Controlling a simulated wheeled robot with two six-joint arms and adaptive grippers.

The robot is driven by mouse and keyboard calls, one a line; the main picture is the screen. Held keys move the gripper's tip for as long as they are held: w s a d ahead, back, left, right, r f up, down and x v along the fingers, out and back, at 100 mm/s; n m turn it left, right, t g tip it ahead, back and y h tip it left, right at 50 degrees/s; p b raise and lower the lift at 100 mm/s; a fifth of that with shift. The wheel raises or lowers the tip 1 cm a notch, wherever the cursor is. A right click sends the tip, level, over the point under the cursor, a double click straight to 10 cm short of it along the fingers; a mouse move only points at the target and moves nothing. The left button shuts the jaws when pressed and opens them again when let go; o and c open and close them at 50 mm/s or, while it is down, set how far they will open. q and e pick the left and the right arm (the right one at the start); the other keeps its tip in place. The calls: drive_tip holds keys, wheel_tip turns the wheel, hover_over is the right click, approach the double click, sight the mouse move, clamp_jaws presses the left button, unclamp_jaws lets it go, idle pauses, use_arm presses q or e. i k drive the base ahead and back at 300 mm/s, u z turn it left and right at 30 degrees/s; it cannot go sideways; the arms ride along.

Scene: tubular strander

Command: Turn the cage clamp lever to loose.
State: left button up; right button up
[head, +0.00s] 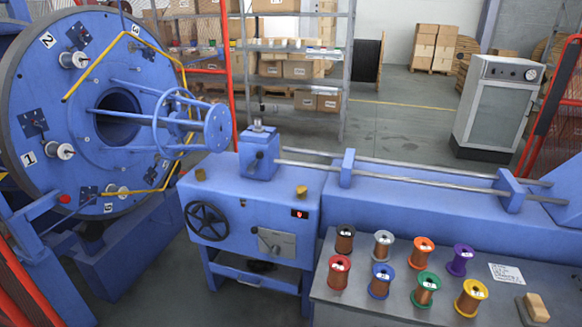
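The big blue cage disc (40,110) with numbered bobbin positions stands at the left. The blue machine cabinet (230,210) is in the middle. On its front a grey plate (283,243) carries a small lever or handle, too small to read its setting. A black handwheel (207,221) is to the left of it. A blue block (259,155) on the cabinet top has a dark-knobbed handle (254,160) on its side. I cannot tell for certain which of these is the cage clamp lever. Neither of my grippers is in view.
A grey table (335,308) at the lower right holds several wire spools, a label card (507,273) and a wooden-topped block (536,308). Red guards stand at both sides. Open floor lies behind the machine.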

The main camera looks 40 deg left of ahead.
sight(253, 167)
drive_tip(key=u, duration=2.05)
drive_tip(key=k, duration=0.65)
drive_tip(key=u, duration=0.5)
drive_tip(key=i, duration=1.05)
drive_tip(key=z, duration=0.95)
drive_tip(key=i, duration=0.85)
drive_tip(key=z, duration=0.9)
